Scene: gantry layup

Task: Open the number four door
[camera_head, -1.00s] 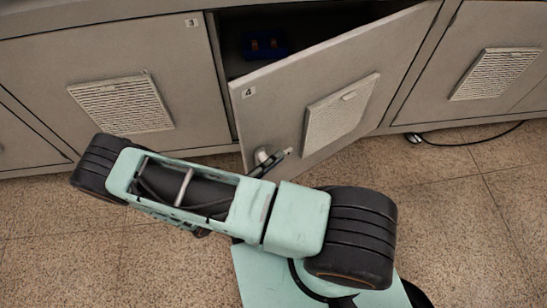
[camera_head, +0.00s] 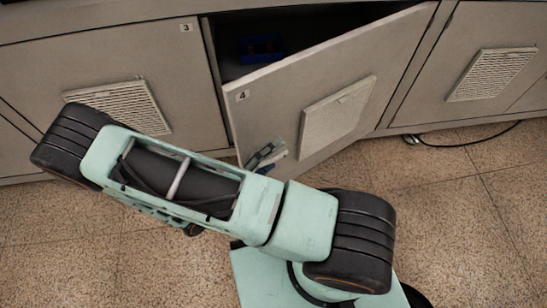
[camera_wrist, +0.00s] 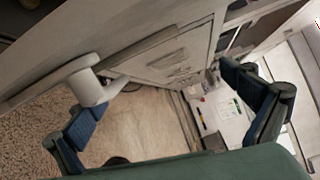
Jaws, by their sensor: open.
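The number four door (camera_head: 285,100) is a grey panel with a "4" label and a vent. It stands ajar, swung outward from its right side, with a dark cabinet interior behind it. In the wrist view the door (camera_wrist: 120,55) runs along the upper left, and its pale handle (camera_wrist: 88,85) sticks out close to the left finger. My gripper (camera_head: 265,157) is at the door's lower left by the handle, partly hidden by my arm. In the wrist view my gripper (camera_wrist: 165,110) has its fingers wide apart with nothing held between them.
A blue object (camera_head: 261,48) sits inside the dark cabinet. The closed number three door (camera_head: 105,65) is to the left and another closed vented door (camera_head: 480,70) to the right. A black cable (camera_head: 460,143) lies on the floor at the right. The speckled floor (camera_head: 450,220) at the right is otherwise clear.

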